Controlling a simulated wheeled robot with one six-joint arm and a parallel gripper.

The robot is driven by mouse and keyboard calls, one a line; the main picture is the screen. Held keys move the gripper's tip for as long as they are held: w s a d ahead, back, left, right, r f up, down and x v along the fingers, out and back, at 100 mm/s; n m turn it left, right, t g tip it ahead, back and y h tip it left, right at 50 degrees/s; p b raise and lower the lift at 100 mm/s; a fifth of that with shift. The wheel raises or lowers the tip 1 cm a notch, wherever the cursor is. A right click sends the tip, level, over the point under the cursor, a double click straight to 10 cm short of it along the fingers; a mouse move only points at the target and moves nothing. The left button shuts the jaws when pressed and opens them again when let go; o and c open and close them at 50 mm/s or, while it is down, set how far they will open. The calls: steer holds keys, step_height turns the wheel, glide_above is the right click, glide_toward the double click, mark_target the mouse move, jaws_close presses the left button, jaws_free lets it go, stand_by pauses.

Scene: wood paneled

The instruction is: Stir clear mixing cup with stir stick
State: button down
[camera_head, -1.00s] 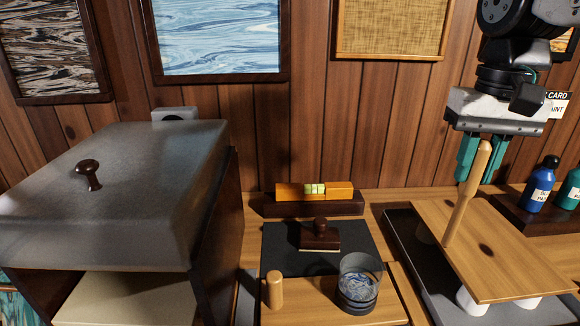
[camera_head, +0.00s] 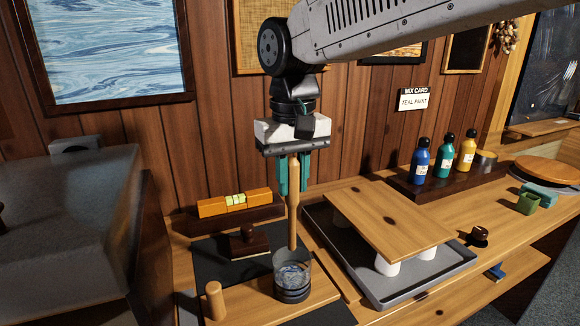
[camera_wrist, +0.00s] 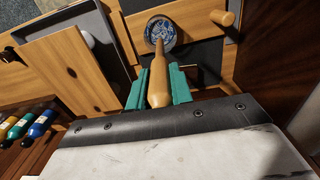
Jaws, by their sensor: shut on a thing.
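The clear mixing cup (camera_head: 292,281) stands on a wooden board at the front of the bench, with blue and white swirled contents and dark bands at its base. My gripper (camera_head: 294,172) has teal fingers shut on the wooden stir stick (camera_head: 294,210). The stick hangs nearly upright, its lower end at the cup's far rim in the head view; I cannot tell whether it is inside. In the wrist view my gripper (camera_wrist: 160,88) holds the stick (camera_wrist: 160,75), which points toward the cup (camera_wrist: 160,33).
A short wooden peg (camera_head: 215,300) stands left of the cup. A dark-handled block (camera_head: 248,242) and an orange level (camera_head: 234,203) lie behind. A wooden panel (camera_head: 390,222) rests on white cups in a grey tray (camera_head: 455,272) at right. Paint bottles (camera_head: 443,158) stand farther back.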

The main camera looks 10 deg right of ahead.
mark_target(292, 225)
steer(key=shift+f, duration=4.85)
steer(key=shift+w, duration=0.15)
